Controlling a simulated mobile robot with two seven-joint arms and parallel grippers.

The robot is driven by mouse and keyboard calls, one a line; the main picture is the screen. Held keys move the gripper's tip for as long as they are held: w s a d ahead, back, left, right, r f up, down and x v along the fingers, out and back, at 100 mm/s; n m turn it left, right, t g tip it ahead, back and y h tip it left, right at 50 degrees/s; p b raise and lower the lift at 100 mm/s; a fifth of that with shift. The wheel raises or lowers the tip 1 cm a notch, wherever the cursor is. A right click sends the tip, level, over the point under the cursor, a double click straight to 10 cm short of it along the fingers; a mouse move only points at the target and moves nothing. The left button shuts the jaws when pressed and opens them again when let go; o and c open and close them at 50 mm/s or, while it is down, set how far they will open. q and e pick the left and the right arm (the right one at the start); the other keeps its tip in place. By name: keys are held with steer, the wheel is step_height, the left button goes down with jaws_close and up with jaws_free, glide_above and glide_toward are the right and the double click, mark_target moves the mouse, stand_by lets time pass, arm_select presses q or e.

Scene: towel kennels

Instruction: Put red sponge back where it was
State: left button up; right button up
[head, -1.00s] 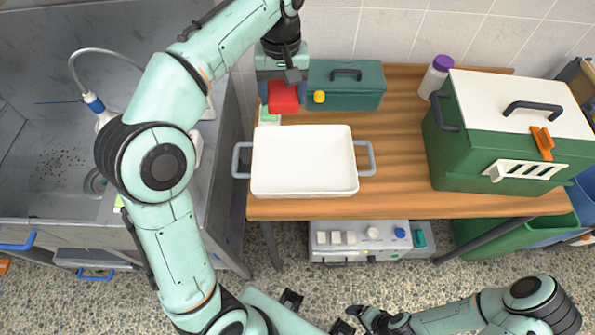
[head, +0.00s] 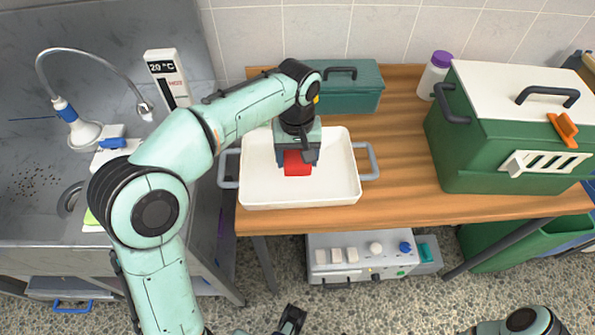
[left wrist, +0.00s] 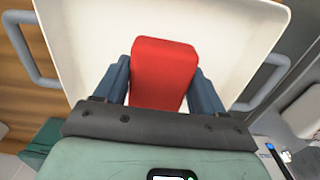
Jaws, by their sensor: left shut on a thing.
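My left gripper (head: 297,160) is shut on the red sponge (head: 297,168) and holds it over the white tray (head: 345,187) with grey handles. In the left wrist view the red sponge (left wrist: 163,72) sits between the two dark blue fingers of my left gripper (left wrist: 160,85), with the inside of the white tray (left wrist: 90,30) behind it. I cannot tell whether the sponge touches the tray floor.
The tray stands on the wooden table (head: 400,170). A teal toolbox (head: 355,98) is behind it and a green box with a white lid (head: 490,140) stands at the right. A white bottle with a purple cap (head: 435,75) is at the back. The sink (head: 40,220) is at the left.

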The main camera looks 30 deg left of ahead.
mark_target(297, 156)
arm_select(q)
steer(key=shift+f+b, duration=0.5)
steer(key=shift+f, duration=2.1)
steer(key=shift+f, duration=0.15)
steer(key=o, duration=1)
step_height(297, 156, up, 12)
steer(key=p, duration=0.3)
steer(key=shift+f, duration=0.25)
steer(key=shift+r, duration=0.45)
